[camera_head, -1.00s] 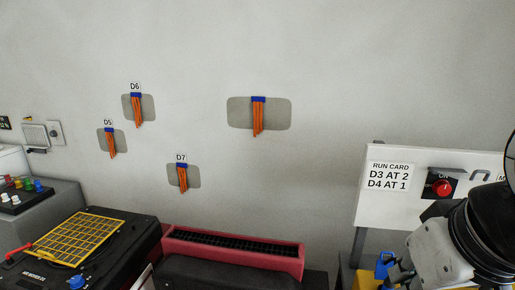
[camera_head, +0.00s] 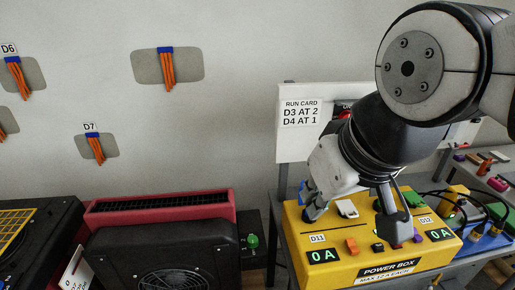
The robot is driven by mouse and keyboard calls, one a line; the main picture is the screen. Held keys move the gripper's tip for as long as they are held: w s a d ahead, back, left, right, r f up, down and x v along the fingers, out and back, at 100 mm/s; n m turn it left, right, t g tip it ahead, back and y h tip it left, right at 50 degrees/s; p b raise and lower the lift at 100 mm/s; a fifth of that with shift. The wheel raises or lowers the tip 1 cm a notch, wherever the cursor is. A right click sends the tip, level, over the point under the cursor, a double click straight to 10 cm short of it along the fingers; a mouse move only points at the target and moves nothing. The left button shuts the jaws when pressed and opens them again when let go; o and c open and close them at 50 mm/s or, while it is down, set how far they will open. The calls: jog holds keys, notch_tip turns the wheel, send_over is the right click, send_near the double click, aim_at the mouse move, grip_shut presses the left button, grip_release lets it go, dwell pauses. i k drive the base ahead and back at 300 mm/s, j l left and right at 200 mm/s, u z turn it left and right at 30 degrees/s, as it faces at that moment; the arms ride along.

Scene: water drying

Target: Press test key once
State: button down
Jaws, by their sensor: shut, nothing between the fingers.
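My gripper (camera_head: 314,211) is shut and empty, pointing down over the back left part of the yellow power box (camera_head: 300,240). I cannot tell whether its tip touches the box. No label reading "test" can be made out, so I cannot tell which key is the test key. The box top has a white key (camera_head: 346,208), an orange switch (camera_head: 351,246) and a small black button (camera_head: 378,247). Two displays read 0 A, the left one (camera_head: 323,256) under label D11 and the right one (camera_head: 439,235) near D12. My arm hides part of the box top.
A run card (camera_head: 301,112) on a white panel (camera_head: 290,147) reads "D3 AT 2, D4 AT 1". A green knob (camera_head: 252,241) is left of the power box. A black fan unit (camera_head: 130,255) and red-rimmed heater (camera_head: 160,206) stand further left. Cables and plugs lie at right.

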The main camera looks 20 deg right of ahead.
aim_at(378, 247)
jog(key=k+l+z, duration=0.1)
jog(key=z, duration=0.8)
jog(key=k+l, duration=0.05)
jog(key=k, duration=0.05)
